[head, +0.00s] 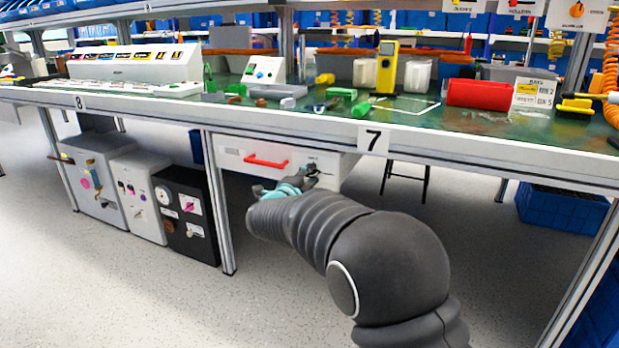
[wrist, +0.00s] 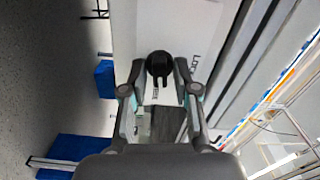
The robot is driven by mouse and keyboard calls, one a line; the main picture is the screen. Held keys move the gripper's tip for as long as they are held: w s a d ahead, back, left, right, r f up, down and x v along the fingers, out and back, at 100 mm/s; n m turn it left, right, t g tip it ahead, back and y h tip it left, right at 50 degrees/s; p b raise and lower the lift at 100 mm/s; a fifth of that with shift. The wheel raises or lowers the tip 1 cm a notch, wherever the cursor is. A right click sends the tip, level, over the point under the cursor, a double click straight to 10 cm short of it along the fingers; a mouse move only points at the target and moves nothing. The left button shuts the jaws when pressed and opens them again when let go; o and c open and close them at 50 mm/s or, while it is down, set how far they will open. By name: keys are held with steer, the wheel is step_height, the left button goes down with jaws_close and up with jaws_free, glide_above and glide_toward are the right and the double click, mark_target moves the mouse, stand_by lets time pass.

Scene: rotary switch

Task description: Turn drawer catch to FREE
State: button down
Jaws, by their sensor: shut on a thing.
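The drawer (head: 232,163) is a white front under the bench, with a red handle (head: 265,161). The black catch knob (head: 311,169) is at the right of the drawer front, partly hidden by my gripper (head: 300,180). In the wrist view the knob (wrist: 158,64) is a dark round shape on the white panel. The fingertips of my gripper (wrist: 158,72) are on both sides of it, shut on it. A label beside the knob is only partly legible, starting with "Lo". I cannot tell which mark the knob points to.
The bench edge (head: 330,132) with plate 7 (head: 373,140) runs just above the drawer. A bench leg (head: 218,205) and a black box with knobs (head: 190,215) stand to the left. The floor to the right is mostly clear up to a blue crate (head: 562,208).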

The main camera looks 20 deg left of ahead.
steer(key=shift+m, duration=0.9)
steer(key=c, duration=1.2)
jaws_free()
steer(key=shift+o, duration=0.2)
steer(key=s+a, duration=0.1)
steer(key=s, duration=1.1)
